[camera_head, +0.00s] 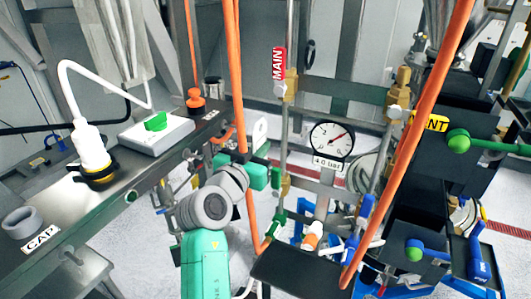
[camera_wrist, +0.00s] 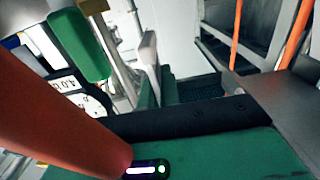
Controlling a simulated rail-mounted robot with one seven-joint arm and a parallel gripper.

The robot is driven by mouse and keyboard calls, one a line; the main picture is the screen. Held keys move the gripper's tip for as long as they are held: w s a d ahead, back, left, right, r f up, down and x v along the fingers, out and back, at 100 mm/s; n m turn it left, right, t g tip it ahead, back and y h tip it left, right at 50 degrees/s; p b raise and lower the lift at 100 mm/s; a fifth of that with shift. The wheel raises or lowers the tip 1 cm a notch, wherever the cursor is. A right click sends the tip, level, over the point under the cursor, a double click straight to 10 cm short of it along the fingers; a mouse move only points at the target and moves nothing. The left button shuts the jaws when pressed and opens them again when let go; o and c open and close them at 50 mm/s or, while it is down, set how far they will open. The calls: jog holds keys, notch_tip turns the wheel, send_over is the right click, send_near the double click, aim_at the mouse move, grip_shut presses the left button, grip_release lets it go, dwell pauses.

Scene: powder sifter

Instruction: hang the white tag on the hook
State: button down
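A small white plate, which looks like the white tag (camera_head: 260,128), stands up above my gripper (camera_head: 257,155) in the head view, left of the gauge. In the wrist view the pale tag (camera_wrist: 148,48) rises from between the green fingers of my gripper (camera_wrist: 157,82). The fingers appear closed on its lower part, which they hide. The tag is tilted a little in the wrist view and touches nothing else that I can make out. I cannot clearly pick out the hook in either view.
Orange pipes (camera_head: 238,80) run close beside my arm; one orange pipe (camera_wrist: 60,120) crosses the wrist view's left side. The pressure gauge (camera_head: 331,140) and red MAIN label (camera_head: 279,63) are right of my gripper.

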jog(key=w+a+f+b, duration=0.1)
jog(key=w+a+b, duration=0.2)
jog(key=a+b, duration=0.2)
jog(key=shift+w+a+f, duration=0.25)
jog(key=shift+a+f, duration=0.05)
jog(key=shift+a, duration=0.15)
dwell(0.5)
dwell(0.5)
jog(key=c, duration=1.6)
grip_release()
jog(key=shift+o, duration=0.2)
